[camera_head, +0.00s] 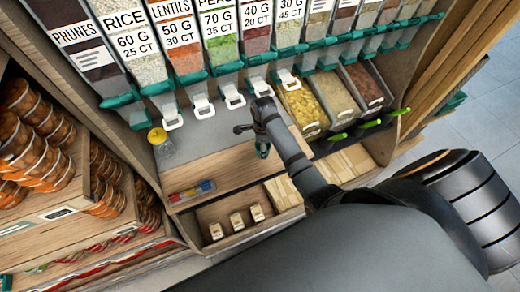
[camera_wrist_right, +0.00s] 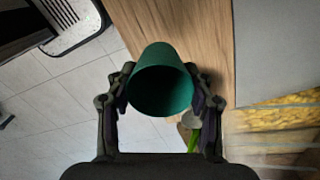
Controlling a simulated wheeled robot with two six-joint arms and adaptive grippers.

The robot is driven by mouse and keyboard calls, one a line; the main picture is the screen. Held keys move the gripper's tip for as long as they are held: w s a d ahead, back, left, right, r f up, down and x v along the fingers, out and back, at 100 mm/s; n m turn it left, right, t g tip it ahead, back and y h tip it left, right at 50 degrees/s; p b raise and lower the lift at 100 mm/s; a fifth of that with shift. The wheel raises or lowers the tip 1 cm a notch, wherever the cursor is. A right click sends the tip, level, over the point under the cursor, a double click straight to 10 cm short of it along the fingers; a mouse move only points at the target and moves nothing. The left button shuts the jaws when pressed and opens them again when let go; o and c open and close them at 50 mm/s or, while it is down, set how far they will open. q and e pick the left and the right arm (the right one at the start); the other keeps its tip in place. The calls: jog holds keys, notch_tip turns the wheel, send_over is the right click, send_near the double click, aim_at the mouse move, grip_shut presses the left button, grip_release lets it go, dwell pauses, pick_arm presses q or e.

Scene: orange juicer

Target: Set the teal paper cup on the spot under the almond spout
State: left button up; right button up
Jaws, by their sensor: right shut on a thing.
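The teal paper cup (camera_wrist_right: 160,82) is held between the two fingers of my right gripper (camera_wrist_right: 161,85), its open mouth facing the wrist camera. White-handled spouts (camera_head: 234,98) hang under the dispensers. No almond label can be read, so I cannot tell which spout is the almond one. My left gripper is not in view.
A jar with a yellow lid (camera_head: 159,140) stands at the counter's left. A colourful pack (camera_head: 191,191) lies on the wooden front strip (camera_head: 225,172). Open bins with green-handled scoops (camera_head: 338,137) are to the right. The grey counter between jar and gripper looks clear.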

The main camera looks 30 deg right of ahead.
jog(key=shift+w+d+f, duration=0.2)
jog(key=shift+w+f, duration=0.7)
jog(key=shift+f, duration=0.2)
jog(key=shift+w+f, duration=0.4)
jog(key=shift+f, duration=0.05)
notch_tip(320, 180, down, 3)
jog(key=shift+r+b, duration=0.1)
jog(key=shift+b, duration=0.2)
jog(key=shift+w+f, duration=0.15)
jog(key=shift+f, duration=0.15)
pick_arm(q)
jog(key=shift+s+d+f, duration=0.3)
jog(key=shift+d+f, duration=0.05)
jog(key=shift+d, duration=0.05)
